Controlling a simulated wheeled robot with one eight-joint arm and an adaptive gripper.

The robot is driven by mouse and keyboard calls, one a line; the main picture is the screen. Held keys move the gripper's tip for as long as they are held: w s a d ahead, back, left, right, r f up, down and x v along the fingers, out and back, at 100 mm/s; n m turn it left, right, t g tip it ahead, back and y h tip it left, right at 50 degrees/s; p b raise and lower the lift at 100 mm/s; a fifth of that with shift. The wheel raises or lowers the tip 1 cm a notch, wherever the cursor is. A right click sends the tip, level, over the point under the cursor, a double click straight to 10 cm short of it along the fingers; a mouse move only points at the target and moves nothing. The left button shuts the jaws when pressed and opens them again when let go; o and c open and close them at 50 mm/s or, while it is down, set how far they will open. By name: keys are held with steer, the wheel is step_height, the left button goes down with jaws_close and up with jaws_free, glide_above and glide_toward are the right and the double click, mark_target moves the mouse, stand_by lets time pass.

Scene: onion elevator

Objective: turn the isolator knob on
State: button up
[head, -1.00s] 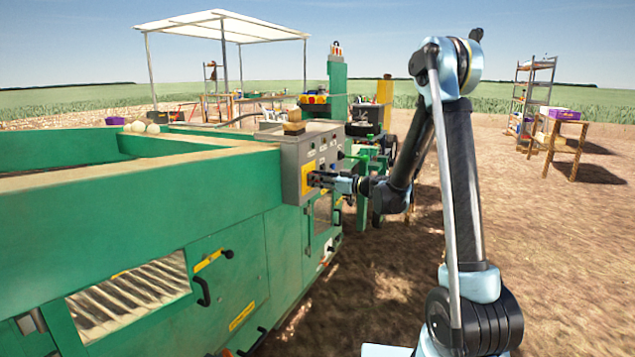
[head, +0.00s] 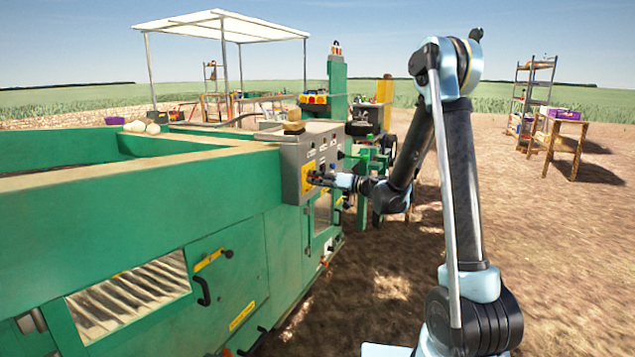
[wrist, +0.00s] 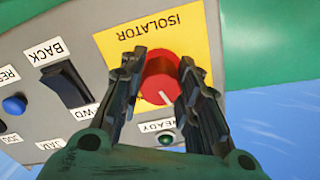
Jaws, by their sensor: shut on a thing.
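The red isolator knob (wrist: 160,78) sits on a yellow plate (wrist: 205,30) marked ISOLATOR, upside down in the wrist view. A white line on the knob points down and slightly right there. My gripper (wrist: 160,75) has one finger on each side of the knob and is shut on it. In the head view, my gripper (head: 318,178) is at the yellow plate (head: 306,180) on the grey control box (head: 289,158). The knob is too small and covered to make out in the head view.
In the wrist view, a black BACK/FWD rocker switch (wrist: 66,84), a blue button (wrist: 14,105) and a green READY light (wrist: 166,139) are near my fingers. The green machine (head: 150,205) fills the left. Bare ground (head: 570,260) lies open at right.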

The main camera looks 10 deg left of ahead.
steer(key=m, duration=0.6)
steer(key=shift+w+m, duration=0.25)
steer(key=shift+m, duration=0.05)
steer(key=m, duration=0.5)
steer(key=shift+d+f, duration=0.1)
steer(key=shift+m, duration=0.4)
steer(key=shift+s, duration=0.1)
steer(key=o, duration=1.1)
steer(key=v, duration=1.2)
steer(key=shift+f, duration=0.1)
